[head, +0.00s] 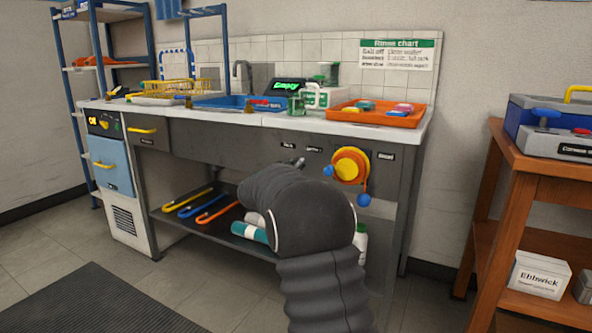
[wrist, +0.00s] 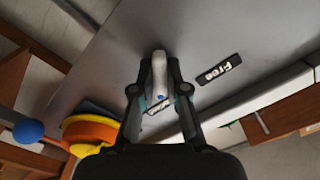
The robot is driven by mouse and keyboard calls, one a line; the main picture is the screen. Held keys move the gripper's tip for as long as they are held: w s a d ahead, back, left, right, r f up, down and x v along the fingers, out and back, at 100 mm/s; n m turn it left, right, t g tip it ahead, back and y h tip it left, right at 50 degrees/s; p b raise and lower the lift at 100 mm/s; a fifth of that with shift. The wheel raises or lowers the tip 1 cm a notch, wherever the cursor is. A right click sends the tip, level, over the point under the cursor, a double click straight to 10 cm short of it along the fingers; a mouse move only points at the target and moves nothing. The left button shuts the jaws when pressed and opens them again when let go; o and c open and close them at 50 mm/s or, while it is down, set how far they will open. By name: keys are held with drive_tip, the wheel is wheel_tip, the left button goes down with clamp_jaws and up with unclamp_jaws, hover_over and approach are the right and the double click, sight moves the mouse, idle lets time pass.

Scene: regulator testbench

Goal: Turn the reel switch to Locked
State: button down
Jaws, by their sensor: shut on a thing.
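The reel switch is a small light-grey lever on the grey bench front (head: 230,145). In the wrist view the lever (wrist: 158,68) stands between the two fingers of my gripper (wrist: 160,92), which are shut on it. A dark label reading "Free" (wrist: 220,70) is to the right of the fingers. A second label (wrist: 158,106) shows between the fingers, partly covered and unreadable. In the head view the switch (head: 299,162) shows just above my arm, which hides my gripper. The orange and yellow reel (head: 350,165) is right of it.
Blue balls flank the reel in the head view; one (wrist: 28,132) shows in the wrist view. An orange tray (head: 345,115) and a blue tray (head: 215,104) rest on the worktop. A wooden table (head: 480,185) stands at the right.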

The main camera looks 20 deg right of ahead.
drive_tip(key=shift+m, duration=0.5)
drive_tip(key=c, duration=1.2)
unclamp_jaws()
drive_tip(key=v, duration=1.2)
drive_tip(key=shift+s, duration=0.1)
drive_tip(key=shift+d, duration=0.1)
